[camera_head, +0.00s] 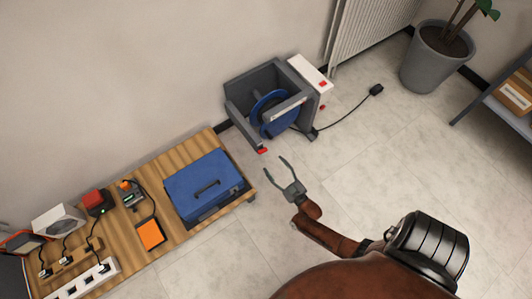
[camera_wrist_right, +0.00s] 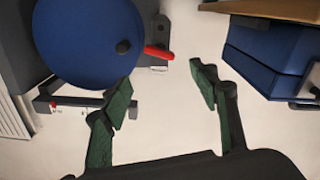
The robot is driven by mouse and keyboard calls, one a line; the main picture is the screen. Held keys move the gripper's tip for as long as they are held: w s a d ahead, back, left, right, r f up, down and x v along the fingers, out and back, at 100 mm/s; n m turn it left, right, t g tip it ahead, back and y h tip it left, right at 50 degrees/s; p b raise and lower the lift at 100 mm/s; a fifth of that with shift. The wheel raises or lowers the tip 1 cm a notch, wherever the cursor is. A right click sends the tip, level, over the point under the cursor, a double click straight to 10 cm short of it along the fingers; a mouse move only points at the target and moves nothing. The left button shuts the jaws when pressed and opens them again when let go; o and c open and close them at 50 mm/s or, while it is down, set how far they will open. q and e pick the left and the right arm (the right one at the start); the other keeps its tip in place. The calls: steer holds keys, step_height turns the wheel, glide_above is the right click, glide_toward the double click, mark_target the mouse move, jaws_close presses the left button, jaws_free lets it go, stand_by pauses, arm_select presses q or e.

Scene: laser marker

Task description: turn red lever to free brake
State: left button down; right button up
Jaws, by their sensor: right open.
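The red lever (camera_head: 262,150) sticks out at the front lower corner of a grey machine (camera_head: 240,100) with a blue wheel (camera_head: 284,120). In the right wrist view the red lever (camera_wrist_right: 158,52) points right from a dark plate beside the blue wheel (camera_wrist_right: 90,40). My right gripper (camera_head: 272,163) is open and empty, close to the lever in the head view. In the right wrist view its two green-padded fingers (camera_wrist_right: 165,95) are spread wide, with the lever beyond the gap and apart from both. My left gripper is not in view.
A wooden bench (camera_head: 130,220) at the left carries a blue case (camera_head: 205,180), an orange pad (camera_head: 151,234) and several small devices. A black cable (camera_head: 345,115) runs over the floor to a plug. A potted plant (camera_head: 430,60) and a radiator (camera_head: 370,35) stand behind.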

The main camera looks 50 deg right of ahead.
mark_target(264, 152)
steer(key=w+m, duration=0.2)
steer(key=w+d+m+b, duration=0.1)
steer(key=w+m, duration=0.1)
steer(key=w+d+m+b, duration=0.1)
steer(key=w+m, duration=0.1)
steer(key=w, duration=0.1)
steer(key=shift+f, duration=0.3)
steer(key=shift+w+d+r+b, duration=0.15)
steer(key=shift+w+b, duration=0.3)
steer(key=shift+w, duration=0.25)
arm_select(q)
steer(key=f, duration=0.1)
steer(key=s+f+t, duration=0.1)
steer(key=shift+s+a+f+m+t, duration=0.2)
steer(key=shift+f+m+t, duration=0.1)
